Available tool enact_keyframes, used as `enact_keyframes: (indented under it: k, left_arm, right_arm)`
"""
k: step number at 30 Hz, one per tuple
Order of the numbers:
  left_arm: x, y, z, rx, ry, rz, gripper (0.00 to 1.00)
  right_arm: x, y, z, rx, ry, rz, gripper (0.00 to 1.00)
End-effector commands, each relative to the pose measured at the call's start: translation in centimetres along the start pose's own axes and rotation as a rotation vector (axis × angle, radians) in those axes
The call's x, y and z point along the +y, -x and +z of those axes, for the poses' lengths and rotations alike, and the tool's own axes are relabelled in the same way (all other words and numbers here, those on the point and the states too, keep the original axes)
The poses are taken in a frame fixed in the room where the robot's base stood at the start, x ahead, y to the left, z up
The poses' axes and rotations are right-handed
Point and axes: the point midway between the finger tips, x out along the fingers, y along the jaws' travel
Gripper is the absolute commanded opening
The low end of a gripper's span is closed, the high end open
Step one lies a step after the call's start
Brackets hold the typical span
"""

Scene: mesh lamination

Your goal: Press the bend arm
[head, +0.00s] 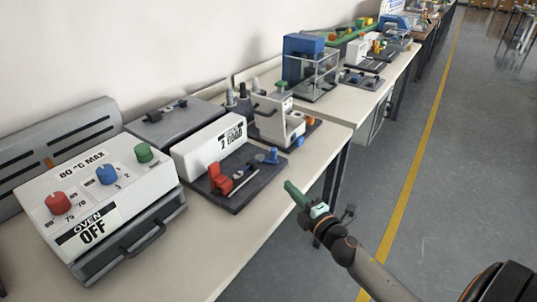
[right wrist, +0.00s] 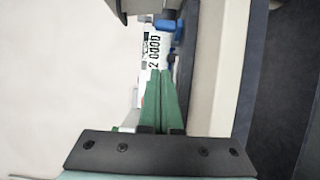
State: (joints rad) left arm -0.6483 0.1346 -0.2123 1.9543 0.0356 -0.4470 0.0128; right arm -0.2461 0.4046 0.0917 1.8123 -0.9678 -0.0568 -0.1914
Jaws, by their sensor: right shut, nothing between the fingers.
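A bending device stands on the bench, with a white box (head: 210,146) labelled with digits and a dark base plate (head: 238,200). On the plate are a red block (head: 219,178), a light rod and a blue part (head: 270,156). I cannot tell which of these is the bend arm. My right gripper (head: 291,189) has green fingers, shut and empty, just off the bench's front edge, to the right of the device and apart from it. In the right wrist view the fingers (right wrist: 164,105) point toward the labelled white box (right wrist: 152,60) and blue part (right wrist: 166,26). My left gripper is not in view.
An oven (head: 95,205) marked OFF, with red, blue and green knobs, stands at the left. A grey-white device with a green knob (head: 281,86) stands behind the bending device. A clear-walled blue machine (head: 305,48) is farther back. The floor (head: 415,190) to the right is clear.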

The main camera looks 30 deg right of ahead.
Motion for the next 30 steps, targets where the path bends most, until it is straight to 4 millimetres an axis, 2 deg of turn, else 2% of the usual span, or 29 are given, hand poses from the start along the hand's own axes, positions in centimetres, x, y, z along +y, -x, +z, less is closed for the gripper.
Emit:
enact_keyframes:
  k: [14,20,30]
  left_arm:
    - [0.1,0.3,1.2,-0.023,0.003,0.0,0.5]
    - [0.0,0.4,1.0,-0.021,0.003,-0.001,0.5]
    - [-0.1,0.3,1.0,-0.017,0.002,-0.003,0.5]
  right_arm:
    - [0.0,-0.4,0.0,-0.001,-0.002,-0.001,0.0]
    - [0.1,-2.7,0.0,-0.001,-0.001,0.001,0.0]
    - [0.0,-8.6,0.0,-0.001,-0.002,0.001,0.0]
